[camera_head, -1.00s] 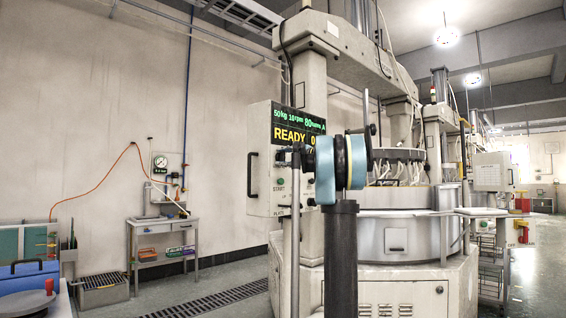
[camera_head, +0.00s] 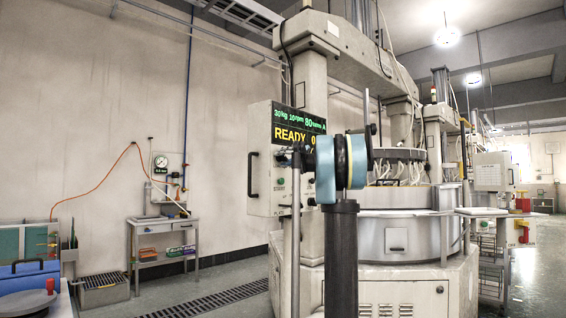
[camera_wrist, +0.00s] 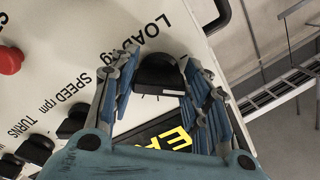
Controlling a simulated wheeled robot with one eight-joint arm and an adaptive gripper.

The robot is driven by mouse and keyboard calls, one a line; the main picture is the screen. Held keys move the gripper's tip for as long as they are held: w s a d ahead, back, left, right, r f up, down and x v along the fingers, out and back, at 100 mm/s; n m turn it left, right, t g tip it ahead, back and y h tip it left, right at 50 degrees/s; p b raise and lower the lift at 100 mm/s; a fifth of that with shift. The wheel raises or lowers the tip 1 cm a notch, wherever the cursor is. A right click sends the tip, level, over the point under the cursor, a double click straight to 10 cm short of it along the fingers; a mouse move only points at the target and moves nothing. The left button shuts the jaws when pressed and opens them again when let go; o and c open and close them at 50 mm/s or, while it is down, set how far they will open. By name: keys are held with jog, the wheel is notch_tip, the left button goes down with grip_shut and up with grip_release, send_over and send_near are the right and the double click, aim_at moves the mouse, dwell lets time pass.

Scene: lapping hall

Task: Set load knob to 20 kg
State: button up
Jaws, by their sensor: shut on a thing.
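The load knob (camera_wrist: 158,76) is a black knob under the "LOAD kg" lettering in the wrist view. My gripper (camera_wrist: 157,85) has its blue-padded fingers on both sides of the knob and is shut on it. A short white mark shows on the knob's near face. In the head view the control panel (camera_head: 262,185) has a screen (camera_head: 298,127) reading 30 kg, 10 rpm, and "READY" in yellow.
In the wrist view, the speed knob (camera_wrist: 74,122), the turns knob (camera_wrist: 37,150) and a red button (camera_wrist: 9,60) lie left of the load knob. A black handle (camera_wrist: 208,14) is above right. The lapping machine (camera_head: 395,236) stands behind my arm.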

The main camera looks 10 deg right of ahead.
jog(key=n, duration=0.4)
jog(key=shift+d+n, duration=0.1)
jog(key=shift+n, duration=0.2)
jog(key=shift+w+n, duration=0.1)
jog(key=shift+n, duration=2.2)
jog(key=o, duration=1.1)
jog(key=shift+c, duration=0.2)
jog(key=v, duration=1.2)
jog(key=shift+f, duration=0.1)
